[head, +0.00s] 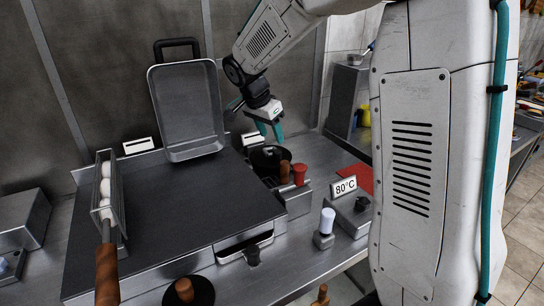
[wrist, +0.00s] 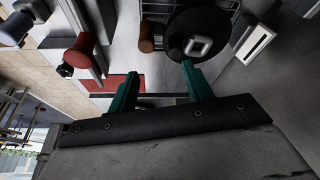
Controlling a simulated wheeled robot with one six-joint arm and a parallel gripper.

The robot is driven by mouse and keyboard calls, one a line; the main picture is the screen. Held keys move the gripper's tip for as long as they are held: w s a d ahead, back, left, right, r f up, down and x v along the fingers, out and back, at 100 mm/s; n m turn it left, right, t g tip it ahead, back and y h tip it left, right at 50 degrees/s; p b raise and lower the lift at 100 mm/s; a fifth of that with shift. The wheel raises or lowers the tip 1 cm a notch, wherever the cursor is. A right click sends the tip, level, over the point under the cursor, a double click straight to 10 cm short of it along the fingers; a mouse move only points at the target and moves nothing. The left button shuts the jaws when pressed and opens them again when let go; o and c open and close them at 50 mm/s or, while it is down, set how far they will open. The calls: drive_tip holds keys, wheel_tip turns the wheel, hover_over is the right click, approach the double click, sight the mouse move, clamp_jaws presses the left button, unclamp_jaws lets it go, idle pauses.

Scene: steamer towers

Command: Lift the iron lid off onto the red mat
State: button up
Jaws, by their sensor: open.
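The iron lid (wrist: 179,43) is a dark round disc with a pale squarish handle on top in the wrist view. My gripper (head: 271,134) is open and empty, with teal fingers pointing down above the lid. In the wrist view my gripper (wrist: 160,68) has its right fingertip close to the lid's edge in the picture; contact cannot be told. The red mat (head: 357,177) lies on the counter right of the lid, partly hidden by my arm. It also shows in the wrist view (wrist: 104,84).
A wide dark griddle (head: 165,215) fills the left, with a grey pan (head: 187,115) leaning at its back. A red-topped shaker (head: 300,174), an 80°C display (head: 345,187) and a white-topped bottle (head: 326,222) stand nearby. A wire basket (wrist: 157,10) is beside the lid.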

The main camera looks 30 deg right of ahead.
sight(276, 151)
drive_tip(key=shift+m, duration=0.7)
drive_tip(key=w+f, duration=0.1)
drive_tip(key=w+d+f, duration=0.1)
drive_tip(key=f, duration=0.1)
drive_tip(key=w+d+f, duration=0.1)
drive_tip(key=shift+w+f, duration=0.15)
drive_tip(key=shift+f, duration=0.1)
drive_tip(key=x, duration=0.5)
drive_tip(key=shift+d+f, duration=0.1)
drive_tip(key=shift+d, duration=0.15)
clamp_jaws()
